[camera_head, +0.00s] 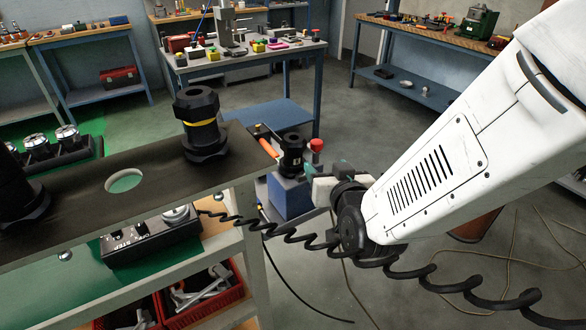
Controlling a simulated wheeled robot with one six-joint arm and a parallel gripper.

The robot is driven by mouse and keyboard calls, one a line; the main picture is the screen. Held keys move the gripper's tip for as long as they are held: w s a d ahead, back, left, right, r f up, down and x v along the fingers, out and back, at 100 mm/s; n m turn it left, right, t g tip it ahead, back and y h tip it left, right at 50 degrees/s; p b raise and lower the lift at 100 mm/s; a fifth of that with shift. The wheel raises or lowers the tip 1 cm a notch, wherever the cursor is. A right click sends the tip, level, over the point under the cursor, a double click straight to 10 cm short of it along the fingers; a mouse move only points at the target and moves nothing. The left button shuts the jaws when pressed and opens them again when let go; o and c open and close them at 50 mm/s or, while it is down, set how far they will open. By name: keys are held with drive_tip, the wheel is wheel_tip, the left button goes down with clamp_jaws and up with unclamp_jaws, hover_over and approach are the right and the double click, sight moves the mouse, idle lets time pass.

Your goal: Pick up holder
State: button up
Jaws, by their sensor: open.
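A black tool holder (200,130) with a yellow ring stands upright at the right end of the dark shelf plate (150,165). A second black holder (18,195) stands at the left edge, partly cut off. An empty round hole (125,180) lies between them. My arm comes in from the upper right. My gripper (322,191) is at its end, right of the plate and apart from the yellow-ringed holder. It is open, though its fingers are hard to make out against the background.
A black coiled cable (300,238) hangs below my wrist. Red bins (205,300) and a labelled black box (150,238) sit under the plate. A blue box (290,197) stands behind. Workbenches (240,62) line the back, with open grey floor between.

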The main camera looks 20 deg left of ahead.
sight(295, 157)
drive_tip(key=shift+n+t+y, duration=0.4)
drive_tip(key=shift+t+y, duration=0.4)
drive_tip(key=shift+y, duration=0.1)
drive_tip(key=s+a, duration=0.1)
drive_tip(key=s+a+f, duration=0.1)
drive_tip(key=s+a, duration=0.1)
drive_tip(key=a, duration=0.1)
drive_tip(key=shift+s+f, duration=0.1)
drive_tip(key=shift+f, duration=0.15)
drive_tip(key=shift+a, duration=0.25)
drive_tip(key=x, duration=0.5)
drive_tip(key=r+x, duration=0.1)
drive_tip(key=x, duration=0.1)
drive_tip(key=shift+a, duration=0.25)
drive_tip(key=c, duration=1.3)
drive_tip(key=shift+r, duration=0.1)
clamp_jaws()
drive_tip(key=shift+a+r, duration=0.1)
drive_tip(key=shift+r, duration=0.4)
wheel_tip(295, 157, up, 17)
